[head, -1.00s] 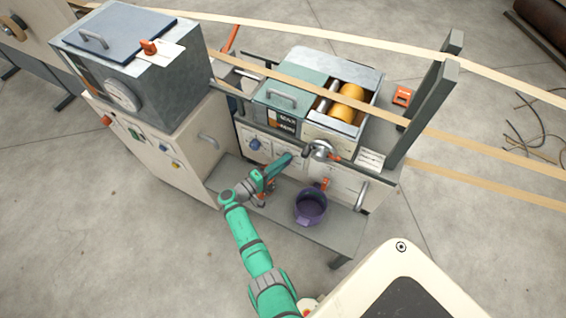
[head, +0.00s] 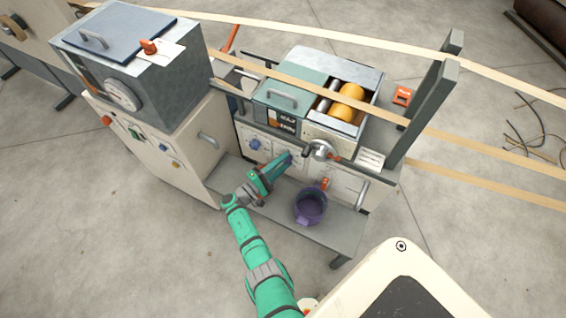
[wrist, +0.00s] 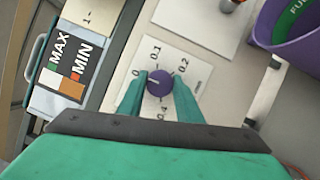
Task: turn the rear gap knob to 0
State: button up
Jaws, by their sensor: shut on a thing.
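A round purple knob (wrist: 158,83) sits on a white dial plate (wrist: 190,66) in the wrist view. The plate is marked 0, 0.1, 0.2 and 0.4. A pale mark on the knob's face lies on its left side, toward the 0. My gripper (wrist: 159,88) is shut on this knob, one green finger on each side. In the head view my gripper (head: 286,160) reaches the front panel of the middle machine and hides the knob. Another blue knob (head: 254,144) is on the same panel to the left.
A purple bucket (head: 310,207) stands on the grey shelf (head: 338,235) right of my gripper. A handwheel (head: 320,150) juts out above right. A MAX/MIN gauge (wrist: 68,62) is left of the dial. Pale strips cross above the machine.

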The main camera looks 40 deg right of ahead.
jog(key=o, duration=1)
jog(key=shift+o, duration=0.2)
jog(key=shift+a, duration=0.1)
jog(key=a+f, duration=0.1)
jog(key=a, duration=0.9)
jog(key=shift+a, duration=0.3)
jog(key=shift+f, duration=0.1)
